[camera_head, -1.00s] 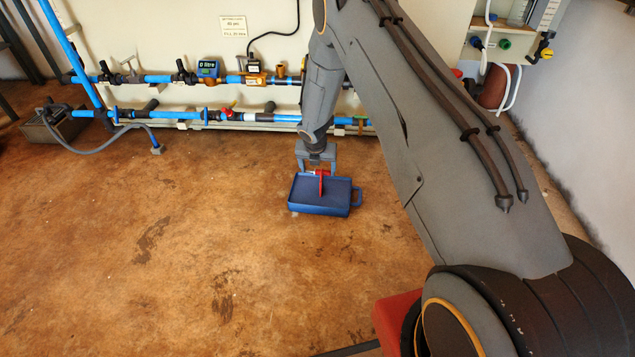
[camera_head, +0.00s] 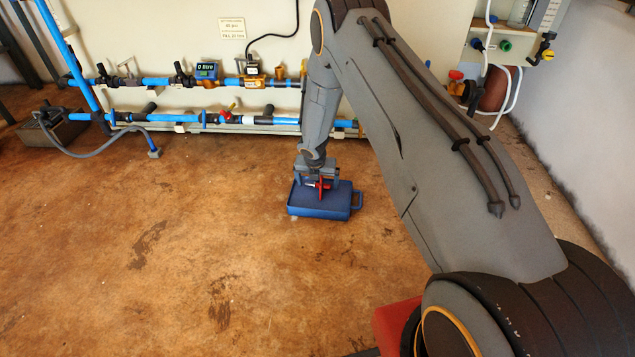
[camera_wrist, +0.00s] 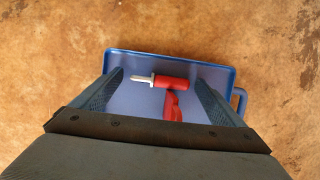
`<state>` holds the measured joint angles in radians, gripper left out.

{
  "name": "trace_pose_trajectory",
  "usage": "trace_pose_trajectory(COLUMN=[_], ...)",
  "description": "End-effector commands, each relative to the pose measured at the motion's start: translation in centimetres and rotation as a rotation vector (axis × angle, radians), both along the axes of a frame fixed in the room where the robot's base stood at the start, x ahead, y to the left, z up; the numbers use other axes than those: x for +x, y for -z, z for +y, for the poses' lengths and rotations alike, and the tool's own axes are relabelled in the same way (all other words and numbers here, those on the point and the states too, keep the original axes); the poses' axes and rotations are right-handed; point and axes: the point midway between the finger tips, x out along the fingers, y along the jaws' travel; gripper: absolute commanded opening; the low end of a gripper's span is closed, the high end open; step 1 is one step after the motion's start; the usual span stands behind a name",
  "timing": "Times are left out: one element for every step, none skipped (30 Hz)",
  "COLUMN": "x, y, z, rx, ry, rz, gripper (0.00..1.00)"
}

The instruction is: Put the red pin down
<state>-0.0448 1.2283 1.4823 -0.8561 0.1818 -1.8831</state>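The red pin (camera_wrist: 171,83) is a T-shaped red piece with a pale metal tip. It is at the blue tray (camera_wrist: 222,73), over its floor; I cannot tell whether it touches. In the head view the pin (camera_head: 322,190) shows red between my fingers above the tray (camera_head: 312,212). My gripper (camera_wrist: 160,79) is open, with one finger on each side of the pin and a gap visible at both sides. In the head view my gripper (camera_head: 320,183) reaches down over the tray's far half, which it partly hides.
The tray sits on bare brown floor (camera_head: 200,260), with a handle (camera_head: 357,200) on its right. Behind it, blue pipes (camera_head: 265,120) with valves and a meter (camera_head: 207,70) run along the wall. A grey box (camera_head: 50,128) stands at far left. Floor left of the tray is clear.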

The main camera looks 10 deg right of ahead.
Motion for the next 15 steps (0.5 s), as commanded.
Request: trace_pose_trajectory(x=[0.0, 0.0, 0.0, 0.0, 0.0, 0.0, 0.0, 0.0, 0.0, 0.0, -0.1, -0.3, -0.4, -0.5, -0.7], y=[0.0, 0.0, 0.0, 0.0, 0.0, 0.0, 0.0, -0.1, -0.2, -0.4, -0.7, -1.2, -1.6, -2.1, -2.8], z=[0.0, 0.0, 0.0, 0.0, 0.0, 0.0, 0.0, 0.0, 0.0, 0.0, 0.0, 0.1, 0.2, 0.2, 0.3], rx=[0.0, 0.0, 0.0, 0.0, 0.0, 0.0, 0.0, 0.0, 0.0, 0.0, 0.0, 0.0, 0.0, 0.0, 0.0], ry=[0.0, 0.0, 0.0, 0.0, 0.0, 0.0, 0.0, 0.0, -0.001, -0.001, -0.001, -0.001, -0.001, 0.0, 0.0], rz=[0.0, 0.0, 0.0, 0.0, 0.0, 0.0, 0.0, 0.0, 0.0, 0.0, 0.0, 0.0, 0.0, -0.001, -0.001], gripper=[0.93, 0.93, 0.93, 0.93, 0.93, 0.93, 0.93, 0.93, 0.93, 0.93, 0.93, 0.93, 0.93, 0.93, 0.93])
